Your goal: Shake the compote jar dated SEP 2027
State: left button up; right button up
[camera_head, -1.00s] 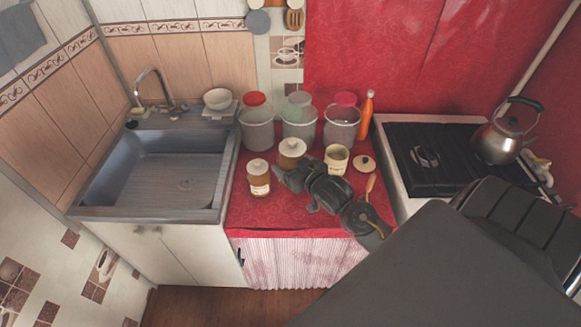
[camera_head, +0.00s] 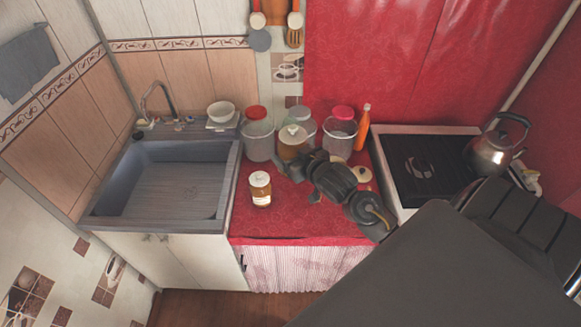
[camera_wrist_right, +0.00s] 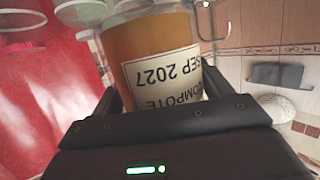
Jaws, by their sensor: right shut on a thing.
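The compote jar (camera_head: 291,146), amber with a cream lid, is in my right gripper (camera_head: 300,160), raised above the red counter and upright in the head view. In the right wrist view the jar (camera_wrist_right: 150,45) sits between the two fingers of the gripper (camera_wrist_right: 162,95). Its white label reads COMPOTE and SEP 2027, upside down in that picture. A second amber jar (camera_head: 260,188) with a cream lid and white label stands on the counter to the left; its label is too small to read. My left gripper is not in view.
Clear canisters stand at the back, one with a red lid (camera_head: 258,138), one with a pink lid (camera_head: 340,132). An orange bottle (camera_head: 363,128) is beside them. The sink (camera_head: 165,185) is left, the stove with a kettle (camera_head: 490,153) right. The counter's front (camera_head: 275,222) is clear.

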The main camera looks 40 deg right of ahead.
notch_tip(320, 180, down, 11)
jog(key=b, duration=0.6)
jog(key=shift+r, duration=0.15)
notch_tip(320, 180, up, 6)
jog(key=p, duration=0.5)
jog(key=shift+p, duration=0.4)
notch_tip(320, 180, up, 5)
jog(key=shift+f, duration=0.1)
notch_tip(320, 180, down, 11)
jog(key=b, duration=0.6)
